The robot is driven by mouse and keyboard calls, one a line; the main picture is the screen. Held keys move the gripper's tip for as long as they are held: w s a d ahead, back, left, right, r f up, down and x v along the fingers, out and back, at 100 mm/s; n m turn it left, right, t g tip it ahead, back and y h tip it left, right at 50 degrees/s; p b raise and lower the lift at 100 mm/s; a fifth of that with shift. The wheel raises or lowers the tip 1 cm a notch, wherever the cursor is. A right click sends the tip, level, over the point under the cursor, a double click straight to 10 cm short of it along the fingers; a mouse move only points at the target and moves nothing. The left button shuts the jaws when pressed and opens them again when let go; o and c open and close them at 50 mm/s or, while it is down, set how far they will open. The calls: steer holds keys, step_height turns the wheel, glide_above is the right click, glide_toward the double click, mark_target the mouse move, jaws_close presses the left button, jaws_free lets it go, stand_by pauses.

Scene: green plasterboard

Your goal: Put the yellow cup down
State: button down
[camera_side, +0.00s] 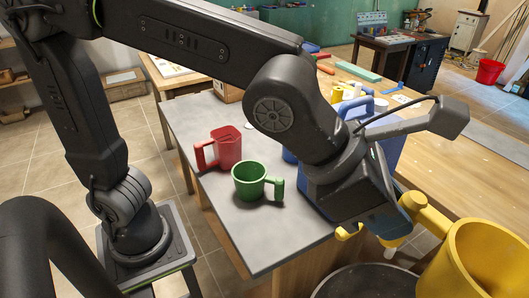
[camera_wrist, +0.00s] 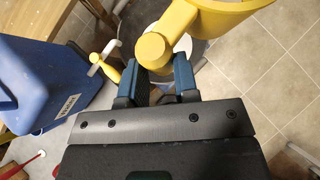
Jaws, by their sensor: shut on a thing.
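The yellow cup (camera_side: 482,262) is large at the lower right of the side view, off the grey tabletop and held up in the air. Its rounded handle (camera_side: 427,214) points back to my gripper (camera_side: 402,203). In the wrist view my gripper (camera_wrist: 157,78) has its two blue fingers on either side of the yellow handle (camera_wrist: 153,50), shut on it. The cup's body (camera_wrist: 225,18) extends to the upper right there, and part of it is cut off by the frame.
A green mug (camera_side: 250,180) and a red mug (camera_side: 226,147) stand upright on the grey table (camera_side: 262,235). A blue container (camera_wrist: 50,85) stands beside my gripper. A round grey bin (camera_side: 362,284) is on the floor below. A yellow-handled thing (camera_wrist: 107,64) lies near the container.

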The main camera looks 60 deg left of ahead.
steer(key=shift+w+a+r, duration=0.15)
steer(key=shift+w+r, duration=0.05)
steer(key=shift+r, duration=0.4)
steer(key=shift+w+a+r, duration=0.1)
steer(key=shift+w+r, duration=0.05)
steer(key=shift+r, duration=0.4)
steer(key=w+a+f+n+y, duration=0.1)
steer(key=w+a+n+y, duration=0.4)
steer(key=a, duration=0.4)
steer(key=w+a+n+t+y, duration=0.1)
steer(key=w+a+n+y, duration=0.1)
steer(key=w+a+n, duration=0.45)
steer(key=w+a+f+n+y, duration=0.1)
steer(key=w+a+n+y, duration=0.4)
steer(key=a, duration=0.7)
steer(key=s+a+r+n+g+y, duration=0.15)
steer(key=a+n+g, duration=0.5)
steer(key=a, duration=0.95)
steer(key=s+a+n+g+y, duration=0.25)
steer(key=a+n+g, duration=0.35)
steer(key=a, duration=1)
steer(key=shift+n+t, duration=0.45)
steer(key=shift+n, duration=0.25)
steer(key=f, duration=3.3)
steer(key=shift+s+d, duration=0.1)
steer(key=shift+s, duration=0.1)
steer(key=shift+f, duration=0.15)
steer(key=c, duration=1.1)
jaws_free()
steer(key=shift+c, duration=0.2)
